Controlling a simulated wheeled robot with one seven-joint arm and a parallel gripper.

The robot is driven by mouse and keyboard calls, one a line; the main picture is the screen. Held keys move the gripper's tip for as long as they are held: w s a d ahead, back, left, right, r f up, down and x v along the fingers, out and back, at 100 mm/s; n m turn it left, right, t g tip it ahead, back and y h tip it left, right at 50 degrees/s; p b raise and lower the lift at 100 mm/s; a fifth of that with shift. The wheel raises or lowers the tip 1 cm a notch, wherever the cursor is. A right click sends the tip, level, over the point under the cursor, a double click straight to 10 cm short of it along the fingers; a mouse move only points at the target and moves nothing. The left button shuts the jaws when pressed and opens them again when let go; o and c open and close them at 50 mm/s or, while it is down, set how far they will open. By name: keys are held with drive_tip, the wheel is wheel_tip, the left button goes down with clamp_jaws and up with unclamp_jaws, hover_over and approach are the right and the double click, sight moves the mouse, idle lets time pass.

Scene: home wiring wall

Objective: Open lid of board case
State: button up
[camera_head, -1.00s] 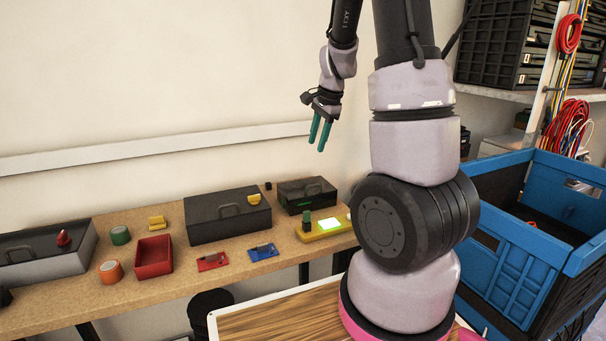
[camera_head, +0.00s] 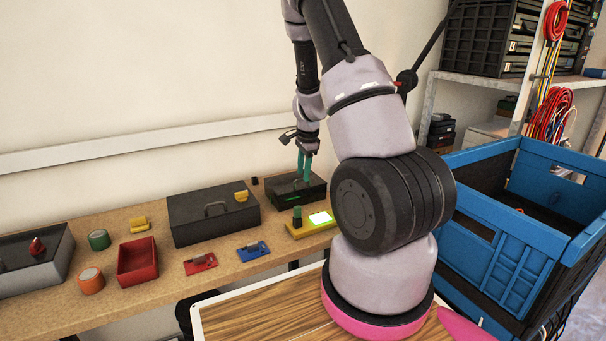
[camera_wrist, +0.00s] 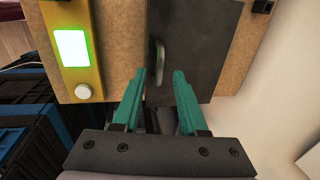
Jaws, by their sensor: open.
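A small dark case (camera_head: 282,191) with a shut lid and a green mark on its front stands at the right end of the workbench, under my gripper. In the wrist view its dark lid (camera_wrist: 202,42) fills the upper middle, with a curved grey handle (camera_wrist: 160,60) on it. My gripper (camera_head: 304,179) is open, with teal fingers pointing down at the case. In the wrist view, the handle lies ahead of and between the fingertips (camera_wrist: 159,73). The fingers hold nothing. I cannot tell whether they touch the case.
A yellow device (camera_head: 312,226) with a lit green screen stands in front of the case. A larger dark case (camera_head: 205,222) is to the left, with red and blue boards (camera_head: 253,251) before it. A blue crate (camera_head: 490,255) stands at the right. Wall is close behind.

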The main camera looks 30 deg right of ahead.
drive_tip(key=shift+w+f, duration=0.1)
drive_tip(key=shift+f, duration=0.45)
clamp_jaws()
idle(1.1)
